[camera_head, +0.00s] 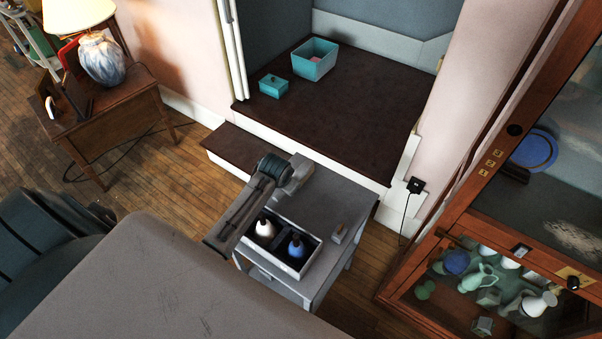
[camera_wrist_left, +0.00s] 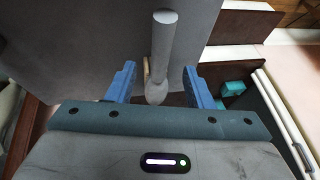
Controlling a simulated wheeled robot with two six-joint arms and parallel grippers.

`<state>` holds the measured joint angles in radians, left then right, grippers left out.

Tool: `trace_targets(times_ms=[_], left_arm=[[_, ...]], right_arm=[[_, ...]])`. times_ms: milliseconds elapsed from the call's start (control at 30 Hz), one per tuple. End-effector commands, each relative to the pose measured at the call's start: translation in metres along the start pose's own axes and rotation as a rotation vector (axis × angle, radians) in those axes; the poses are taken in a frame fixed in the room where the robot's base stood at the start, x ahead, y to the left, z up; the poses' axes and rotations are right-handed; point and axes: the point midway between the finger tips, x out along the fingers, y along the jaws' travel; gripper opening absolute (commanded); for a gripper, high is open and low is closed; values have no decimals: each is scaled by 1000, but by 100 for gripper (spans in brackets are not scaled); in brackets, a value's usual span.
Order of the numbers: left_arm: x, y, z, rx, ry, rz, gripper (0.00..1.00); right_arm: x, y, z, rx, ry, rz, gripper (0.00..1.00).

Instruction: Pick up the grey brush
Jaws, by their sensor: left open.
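The grey brush (camera_wrist_left: 163,45) shows in the left wrist view as a pale grey rod with a round end, with a narrower part below it. It lies in line with the gap between the two blue fingers of my left gripper (camera_wrist_left: 160,72). The fingers are open, with space on both sides of the brush. I cannot tell whether it is fully between them in depth. In the head view my left arm reaches over the small grey table (camera_head: 345,195), its wrist above the table's far left part; fingertips and brush are hidden there. My right gripper is out of view.
A divided tray (camera_head: 297,271) with a white and a blue bottle stands on the table, near a small block-like item (camera_head: 338,232). A turquoise bin (camera_head: 315,60) and turquoise box (camera_head: 273,86) sit on the dark platform behind. A glass cabinet (camera_head: 470,205) stands right.

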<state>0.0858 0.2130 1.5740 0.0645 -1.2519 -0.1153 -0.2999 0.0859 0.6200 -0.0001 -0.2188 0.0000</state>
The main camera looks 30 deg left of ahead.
Motion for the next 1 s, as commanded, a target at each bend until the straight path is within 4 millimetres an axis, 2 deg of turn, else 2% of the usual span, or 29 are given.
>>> trace_targets(times_ms=[333, 500, 700, 1000], left_arm=[[22, 0, -6, 1, 1, 0, 47], [41, 1, -13, 1, -1, -1, 47], [61, 1, -12, 2, 1, -2, 47], [65, 1, -12, 2, 3, -2, 47]], right_arm=[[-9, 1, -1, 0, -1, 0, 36], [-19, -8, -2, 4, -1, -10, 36], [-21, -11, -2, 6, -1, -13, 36], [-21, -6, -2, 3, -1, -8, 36]])
